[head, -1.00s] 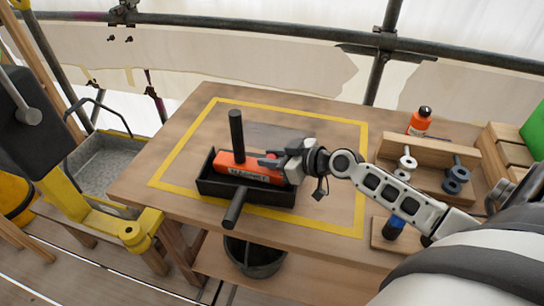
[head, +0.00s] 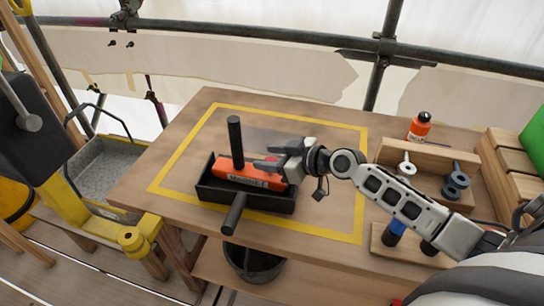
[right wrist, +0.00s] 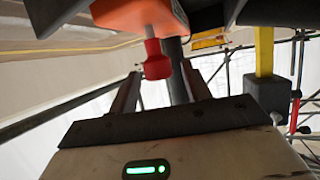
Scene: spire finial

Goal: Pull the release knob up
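The orange tool body (head: 232,172) with printed lettering lies in a black open tray (head: 268,204) on the table. My right gripper (head: 262,162) is at the right end of the orange body, its two fingers spread apart and pointing left. In the right wrist view, a red knob (right wrist: 156,60) on a pale stem stands out from the orange body (right wrist: 140,12). It is in line with the gap between my open fingertips (right wrist: 158,75), and I see no grip on it. In the head view the knob is not clear. My left gripper is not in view.
A black post (head: 235,140) rises beside the orange body, and a black handle (head: 235,212) sticks out at the tray's front. A wooden rack (head: 430,160) and an orange bottle (head: 420,127) stand at the right. Bare table inside the yellow outline (head: 320,215) is free.

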